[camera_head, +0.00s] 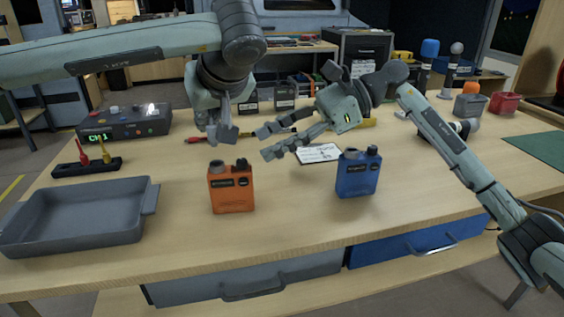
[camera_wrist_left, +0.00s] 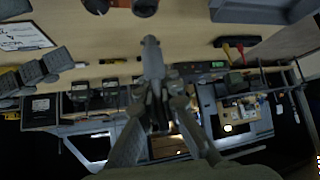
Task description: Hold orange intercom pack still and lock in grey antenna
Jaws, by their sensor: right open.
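The orange intercom pack (camera_head: 231,187) stands upright on the table, with dark knobs on top. Its top edge shows in the left wrist view (camera_wrist_left: 119,4). My left gripper (camera_head: 221,132) hangs above the pack, pointing down and apart from it. A slim grey shape (camera_wrist_left: 151,58) stands out along its fingers in the left wrist view. I cannot tell whether it is the grey antenna or a finger, nor how the jaws stand. My right gripper (camera_head: 266,143) is open and empty, reaching left behind the pack, clear of it. It also shows in the left wrist view (camera_wrist_left: 42,70).
A blue intercom pack (camera_head: 357,174) stands right of the orange one. A grey tray (camera_head: 78,232) lies at left. Behind it, a black rack (camera_head: 72,169) holds a red and a yellow antenna. A labelled card (camera_head: 318,153) lies near the right gripper. The table front is clear.

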